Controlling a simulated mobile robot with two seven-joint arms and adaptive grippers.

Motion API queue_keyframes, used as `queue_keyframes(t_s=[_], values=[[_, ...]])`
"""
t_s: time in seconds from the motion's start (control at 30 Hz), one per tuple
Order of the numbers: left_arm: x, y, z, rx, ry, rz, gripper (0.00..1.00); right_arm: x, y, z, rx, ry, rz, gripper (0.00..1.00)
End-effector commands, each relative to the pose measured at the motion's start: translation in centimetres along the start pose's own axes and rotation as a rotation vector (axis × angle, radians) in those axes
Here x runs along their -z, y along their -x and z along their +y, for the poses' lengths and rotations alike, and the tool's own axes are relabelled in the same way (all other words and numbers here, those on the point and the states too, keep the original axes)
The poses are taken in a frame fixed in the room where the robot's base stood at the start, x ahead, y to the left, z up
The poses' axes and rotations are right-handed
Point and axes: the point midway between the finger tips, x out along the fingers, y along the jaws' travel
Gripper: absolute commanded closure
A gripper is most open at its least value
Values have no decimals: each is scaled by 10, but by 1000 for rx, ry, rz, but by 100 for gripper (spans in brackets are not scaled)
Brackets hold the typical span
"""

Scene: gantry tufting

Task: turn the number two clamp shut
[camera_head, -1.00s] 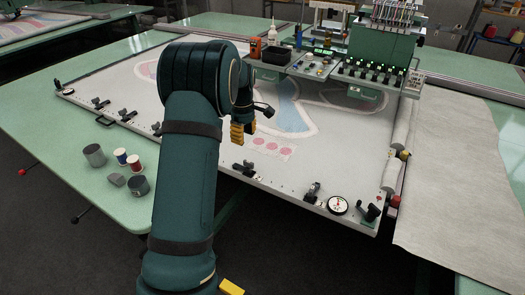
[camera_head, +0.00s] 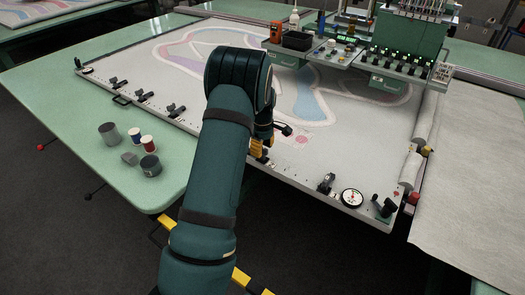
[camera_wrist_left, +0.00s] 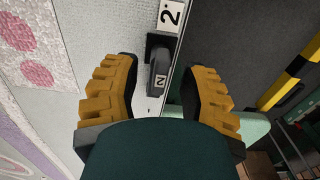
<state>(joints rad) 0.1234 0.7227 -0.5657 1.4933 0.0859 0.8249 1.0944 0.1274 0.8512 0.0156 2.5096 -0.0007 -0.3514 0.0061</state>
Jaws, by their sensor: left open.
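The number two clamp (camera_wrist_left: 158,62) is a dark block with a lever marked 2, at the frame's edge in the left wrist view. A white plate with a 2 (camera_wrist_left: 170,13) lies beside it. My left gripper (camera_wrist_left: 160,98) is open, with its yellow ridged fingers on either side of the clamp, apart from it. In the head view the left gripper (camera_head: 258,149) is low at the front edge of the white tufting frame (camera_head: 208,136), and it and my arm mostly hide this clamp. I cannot tell how far the lever is turned. My right gripper is out of view.
Other black clamps stand along the frame edge, one to the left (camera_head: 177,110) and one to the right (camera_head: 326,184). A round dial (camera_head: 352,198) is near the right corner. Spools and cans (camera_head: 149,143) stand on the green table (camera_head: 75,130). The tufting head (camera_head: 405,45) is at the back.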

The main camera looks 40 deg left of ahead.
Motion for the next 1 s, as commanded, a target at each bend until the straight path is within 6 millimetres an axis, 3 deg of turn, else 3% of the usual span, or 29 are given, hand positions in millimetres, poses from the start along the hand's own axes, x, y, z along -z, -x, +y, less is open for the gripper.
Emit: queue_keyframes(t_s=[0.43, 0.57, 1.0], values=[[0, -9, 0, 0, 1, 1, 55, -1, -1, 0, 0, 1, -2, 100], [0, -9, 0, 0, 1, 1, 100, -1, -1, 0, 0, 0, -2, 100], [0, -10, 0, 1, -13, 0, 100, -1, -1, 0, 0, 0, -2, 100]])
